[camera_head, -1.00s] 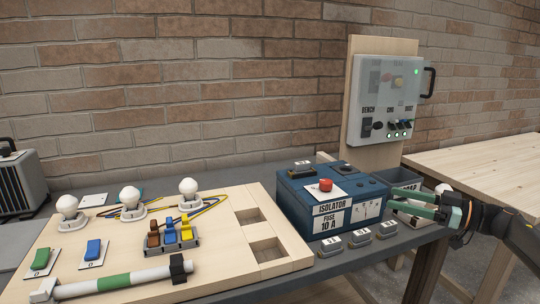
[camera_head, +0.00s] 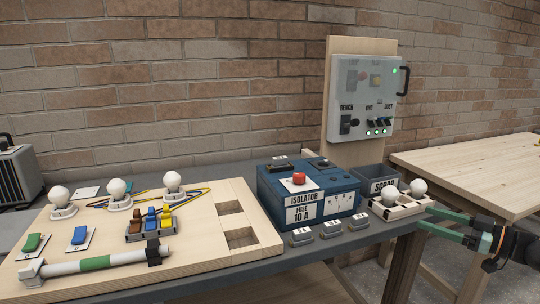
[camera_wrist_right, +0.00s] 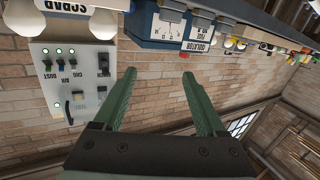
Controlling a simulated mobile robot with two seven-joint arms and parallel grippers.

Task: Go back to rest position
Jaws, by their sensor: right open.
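My right gripper (camera_head: 442,226) is at the right edge of the bench, beside a small wooden tray (camera_head: 397,212) with white bulbs (camera_head: 418,187) in it. In the right wrist view its two green fingers (camera_wrist_right: 158,95) are spread apart with nothing between them. That view is upside down and shows the brick wall behind the fingers. From these frames I cannot tell whether a finger touches the tray. My left gripper is in neither view.
A blue isolator box (camera_head: 310,205) with a red button stands mid-bench. A wooden board (camera_head: 100,265) with bulbs, switches and a tube lies left. A grey scrap bin (camera_head: 375,178) and a panel box (camera_head: 362,98) are behind the tray. A wooden table (camera_head: 480,170) stands at right.

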